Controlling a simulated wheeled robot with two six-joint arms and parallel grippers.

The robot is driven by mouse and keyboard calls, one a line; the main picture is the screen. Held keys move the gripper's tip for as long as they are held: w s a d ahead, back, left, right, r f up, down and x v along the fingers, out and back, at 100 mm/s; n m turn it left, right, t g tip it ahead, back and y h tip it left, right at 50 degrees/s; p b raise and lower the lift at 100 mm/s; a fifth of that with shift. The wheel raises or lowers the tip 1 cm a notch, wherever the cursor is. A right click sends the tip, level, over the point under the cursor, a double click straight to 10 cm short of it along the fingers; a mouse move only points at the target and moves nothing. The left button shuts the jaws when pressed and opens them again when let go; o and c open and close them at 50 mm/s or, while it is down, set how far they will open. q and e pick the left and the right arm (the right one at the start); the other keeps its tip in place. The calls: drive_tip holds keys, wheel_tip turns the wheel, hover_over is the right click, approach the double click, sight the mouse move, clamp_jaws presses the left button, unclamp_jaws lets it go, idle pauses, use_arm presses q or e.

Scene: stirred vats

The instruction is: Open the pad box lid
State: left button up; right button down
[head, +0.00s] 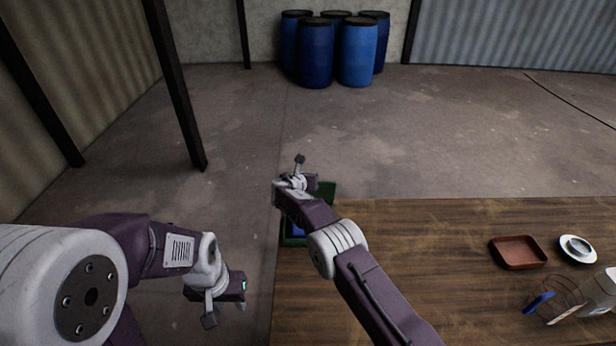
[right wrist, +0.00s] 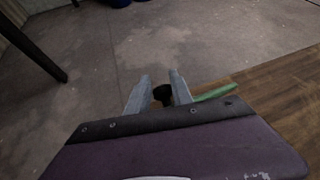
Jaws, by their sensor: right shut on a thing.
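The green pad box (head: 286,241) stands at the left end of the table, largely hidden behind my right arm. Something blue (head: 298,230) shows inside its near part. A green panel (head: 327,189), apparently the lid, shows at the far side; its angle is hard to tell. My right gripper (right wrist: 161,80) is shut on a dark knob (right wrist: 163,94), with a thin green edge (right wrist: 215,92) just right of it in the right wrist view. My left gripper (head: 236,288) hangs left of the table, away from the box; its fingers are not clear.
The wooden table (head: 440,240) holds a brown tray (head: 518,252), a white dish (head: 577,248) and a wire rack (head: 552,298) with a blue-handled item at the right. Its middle is clear. Blue barrels (head: 316,55) stand far back. A dark post (head: 175,85) rises at left.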

drive_tip(key=shift+f, duration=0.35)
drive_tip(key=c, duration=1.1)
unclamp_jaws()
drive_tip(key=shift+c, duration=0.2)
drive_tip(key=shift+w+a, duration=0.1)
drive_tip(key=shift+s+a+r, duration=0.15)
drive_tip(key=shift+s+r, duration=0.35)
drive_tip(key=shift+s, duration=0.05)
drive_tip(key=v, duration=0.7)
drive_tip(key=shift+s+b, duration=0.3)
drive_tip(key=shift+s, duration=0.05)
drive_tip(key=shift+a+r, duration=0.1)
